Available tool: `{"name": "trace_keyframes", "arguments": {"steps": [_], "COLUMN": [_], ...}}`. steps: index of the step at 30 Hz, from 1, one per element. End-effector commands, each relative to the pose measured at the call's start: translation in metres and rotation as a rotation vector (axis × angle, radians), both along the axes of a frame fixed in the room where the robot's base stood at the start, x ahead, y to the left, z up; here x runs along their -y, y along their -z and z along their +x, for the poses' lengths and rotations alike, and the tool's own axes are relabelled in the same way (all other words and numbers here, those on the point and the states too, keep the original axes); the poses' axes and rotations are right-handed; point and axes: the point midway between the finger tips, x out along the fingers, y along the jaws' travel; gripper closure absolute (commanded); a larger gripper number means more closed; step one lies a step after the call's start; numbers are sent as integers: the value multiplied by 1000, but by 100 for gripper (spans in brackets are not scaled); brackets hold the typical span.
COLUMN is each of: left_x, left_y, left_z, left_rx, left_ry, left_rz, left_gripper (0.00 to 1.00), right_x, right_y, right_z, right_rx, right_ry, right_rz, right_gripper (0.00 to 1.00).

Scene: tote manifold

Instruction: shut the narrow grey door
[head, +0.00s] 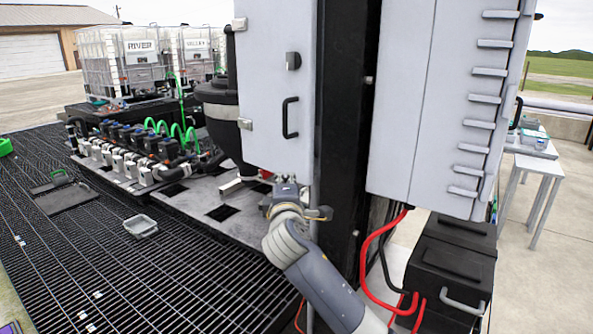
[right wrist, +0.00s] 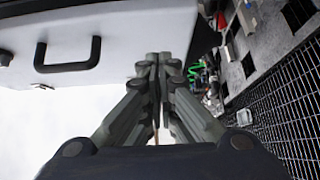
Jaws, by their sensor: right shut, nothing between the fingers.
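The narrow grey door (head: 270,75) stands upright at the upper middle of the head view, left of a black post. It has a black bar handle (head: 290,118) and a small dark latch above it. I cannot tell how far open it is. My right gripper (head: 286,182) is just below the door's lower edge, fingers pointing up, shut and empty. In the right wrist view, the closed fingertips (right wrist: 158,58) overlap the pale door panel (right wrist: 130,30), with its handle (right wrist: 68,55) to their left. Contact is unclear. My left gripper is not in view.
A larger grey cabinet (head: 420,100) stands right of the black post (head: 345,110). Black battery boxes (head: 450,262) with red cables sit below it. A dark tank (head: 220,105) and a valve manifold (head: 130,150) are left. Dark grating (head: 90,230) covers the left floor.

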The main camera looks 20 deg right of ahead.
Motion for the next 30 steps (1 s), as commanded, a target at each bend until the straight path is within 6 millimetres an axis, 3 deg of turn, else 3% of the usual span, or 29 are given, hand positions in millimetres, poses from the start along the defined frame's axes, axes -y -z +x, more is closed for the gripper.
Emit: {"name": "trace_keyframes", "arguments": {"steps": [3, 10, 24, 30], "left_x": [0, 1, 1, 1], "left_y": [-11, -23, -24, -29], "left_z": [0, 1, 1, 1], "left_rx": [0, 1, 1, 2], "left_ry": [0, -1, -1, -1], "left_rz": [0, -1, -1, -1], "left_gripper": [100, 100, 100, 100], "right_x": [11, 33, 40, 69], "right_y": [-3, -1, 1, -1], "right_z": [14, 27, 31, 45], "right_rx": [-2, -1, -1, -1], "right_ry": [4, 1, 0, 3], "right_rz": [-1, -1, 0, -1], "right_gripper": [100, 100, 100, 100]}}
